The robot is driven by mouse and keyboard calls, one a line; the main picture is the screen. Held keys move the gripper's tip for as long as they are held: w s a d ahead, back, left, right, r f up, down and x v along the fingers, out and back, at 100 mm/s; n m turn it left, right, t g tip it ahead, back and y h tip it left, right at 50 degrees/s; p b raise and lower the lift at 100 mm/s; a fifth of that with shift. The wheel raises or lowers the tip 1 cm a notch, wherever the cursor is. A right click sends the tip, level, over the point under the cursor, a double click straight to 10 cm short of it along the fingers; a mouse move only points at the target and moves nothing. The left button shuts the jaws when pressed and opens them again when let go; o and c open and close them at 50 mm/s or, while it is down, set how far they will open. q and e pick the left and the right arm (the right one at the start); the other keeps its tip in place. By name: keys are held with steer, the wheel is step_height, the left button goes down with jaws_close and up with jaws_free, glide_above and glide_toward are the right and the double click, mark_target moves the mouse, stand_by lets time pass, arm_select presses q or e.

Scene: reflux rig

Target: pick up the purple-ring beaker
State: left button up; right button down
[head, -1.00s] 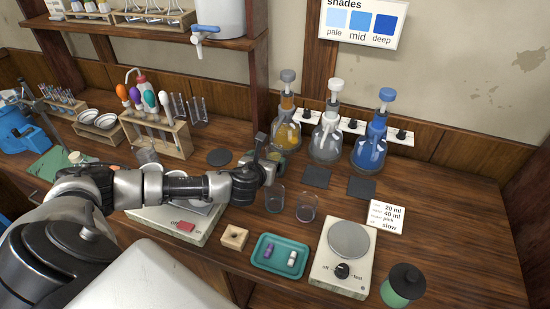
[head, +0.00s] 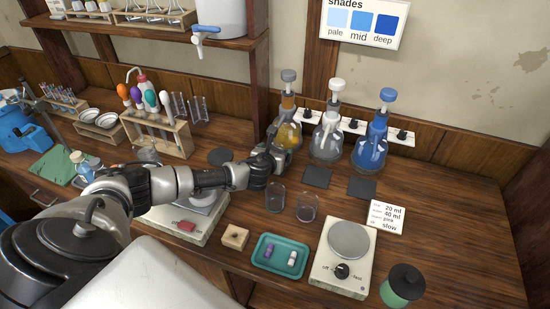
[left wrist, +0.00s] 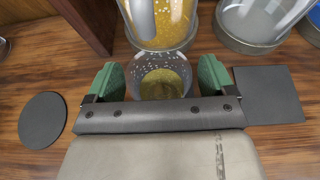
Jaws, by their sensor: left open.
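Two clear beakers stand on the bench in the head view. The right one (head: 307,208) has a purplish tint low down and looks like the purple-ring beaker. The left one (head: 275,198) shows no clear ring colour. My left gripper (head: 277,156) is behind and left of both, close to the yellow bottle (head: 290,134). In the left wrist view its green fingers (left wrist: 160,80) are open on either side of a clear cup (left wrist: 160,88) with yellow at the bottom. I cannot see a ring on this cup, and contact is unclear.
A grey-liquid bottle (head: 327,143) and a blue bottle (head: 369,153) stand right of the yellow one. Dark square mats (head: 362,188) lie before them. A teal tray (head: 262,264) and a stirrer plate (head: 331,280) are in front.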

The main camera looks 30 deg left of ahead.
arm_select(q)
steer(key=c, duration=0.9)
steer(key=shift+c, duration=0.8)
steer(key=shift+r, duration=0.1)
